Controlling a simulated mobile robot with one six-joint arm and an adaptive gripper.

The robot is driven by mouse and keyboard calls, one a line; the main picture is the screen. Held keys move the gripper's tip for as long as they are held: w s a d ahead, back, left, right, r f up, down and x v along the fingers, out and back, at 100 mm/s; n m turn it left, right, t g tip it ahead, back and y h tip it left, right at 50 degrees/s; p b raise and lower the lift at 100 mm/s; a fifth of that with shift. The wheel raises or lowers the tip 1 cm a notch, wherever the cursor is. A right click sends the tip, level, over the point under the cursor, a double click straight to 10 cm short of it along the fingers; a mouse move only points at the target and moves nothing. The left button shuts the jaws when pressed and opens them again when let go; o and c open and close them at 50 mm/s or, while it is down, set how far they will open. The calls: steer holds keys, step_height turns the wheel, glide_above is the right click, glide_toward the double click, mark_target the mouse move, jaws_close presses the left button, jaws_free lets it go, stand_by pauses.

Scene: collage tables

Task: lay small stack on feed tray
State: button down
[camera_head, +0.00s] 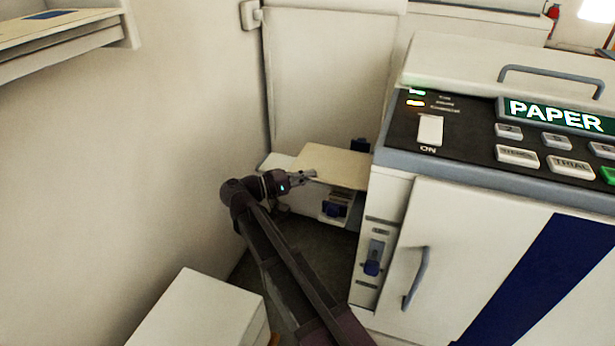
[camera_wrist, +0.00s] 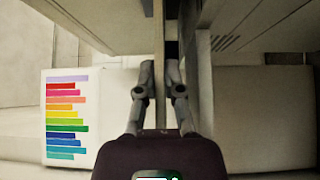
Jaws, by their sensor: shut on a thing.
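My gripper (camera_head: 308,175) is shut on the near left edge of a thin, flat cream stack (camera_head: 336,165), left of the paper machine. In the wrist view my gripper (camera_wrist: 159,78) has its two fingers closed on the stack (camera_wrist: 159,40), which shows edge-on as a narrow strip. The stack looks level over a low white unit (camera_head: 327,221) with a blue part on its front. I cannot pick out the feed tray surface with certainty; the stack covers much of that place. Whether the stack touches the unit below cannot be told.
The paper machine (camera_head: 480,248), with its control panel, stands close on the right. A plain wall (camera_head: 130,150) bounds the left. A white box (camera_head: 195,310) stands in the left foreground. The wrist view shows a panel with coloured bars (camera_wrist: 67,118) at left.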

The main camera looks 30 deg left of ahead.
steer(key=shift+s+a+f+b, duration=0.1)
steer(key=shift+f+b, duration=1.15)
steer(key=shift+f, duration=0.25)
steer(key=c, duration=0.7)
jaws_free()
steer(key=shift+v, duration=3.7)
steer(key=shift+s, duration=0.1)
